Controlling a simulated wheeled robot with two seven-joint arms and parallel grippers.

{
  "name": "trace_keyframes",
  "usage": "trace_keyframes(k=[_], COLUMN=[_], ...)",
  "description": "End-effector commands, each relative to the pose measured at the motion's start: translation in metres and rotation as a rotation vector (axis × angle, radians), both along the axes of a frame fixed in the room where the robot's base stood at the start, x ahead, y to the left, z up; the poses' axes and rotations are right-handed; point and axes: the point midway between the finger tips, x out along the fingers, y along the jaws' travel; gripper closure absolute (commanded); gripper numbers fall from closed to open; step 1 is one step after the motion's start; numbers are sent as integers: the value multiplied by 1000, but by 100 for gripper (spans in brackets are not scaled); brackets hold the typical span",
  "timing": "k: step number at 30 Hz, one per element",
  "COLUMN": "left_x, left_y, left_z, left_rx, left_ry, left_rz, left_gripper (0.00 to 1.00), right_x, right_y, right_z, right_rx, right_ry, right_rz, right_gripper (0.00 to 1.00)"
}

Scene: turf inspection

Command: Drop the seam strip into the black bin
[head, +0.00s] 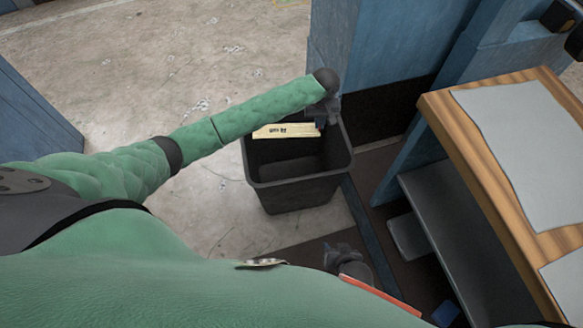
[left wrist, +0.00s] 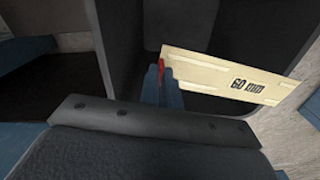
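The seam strip (head: 286,131) is a flat cream piece with dark lettering. In the left wrist view the strip (left wrist: 235,86) reads "60 mm" and sticks out to the right from the fingertips. My left gripper (head: 320,122) is shut on one end of it; the fingers (left wrist: 163,82) also show in the left wrist view. The strip is held over the opening of the black bin (head: 302,195), near its far rim. The bin stands upright on the floor and its visible inside looks empty. My right gripper (head: 340,255) is low, nearer than the bin; its fingers are too unclear to read.
A blue post (head: 345,45) stands just behind the bin. A wood-edged table (head: 470,150) with grey sheets (head: 525,140) is at the right, above a grey shelf (head: 455,245). Concrete floor (head: 120,60) is open to the left of the bin.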

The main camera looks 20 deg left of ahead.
Motion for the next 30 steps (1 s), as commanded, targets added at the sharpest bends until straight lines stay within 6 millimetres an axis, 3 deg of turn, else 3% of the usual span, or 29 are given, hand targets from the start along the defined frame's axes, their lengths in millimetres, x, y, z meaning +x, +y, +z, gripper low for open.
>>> trace_keyframes(k=[8, 12, 23, 30], left_x=[0, 0, 0, 0], left_y=[0, 0, 0, -1], left_z=[0, 0, 4, 36], left_rx=[0, 0, -1, -1], left_ry=[0, 0, -1, -3], left_rz=[0, 0, 0, 0], left_gripper=[100, 70, 70, 70], right_x=[-1, -1, -2, 0], right_y=[1, 1, 1, 0], right_z=[0, 0, -2, 2], right_rx=[2, 2, 1, -2], right_ry=[-1, -1, 2, 7], right_rz=[0, 0, 0, 2], right_gripper=[64, 64, 64, 64])
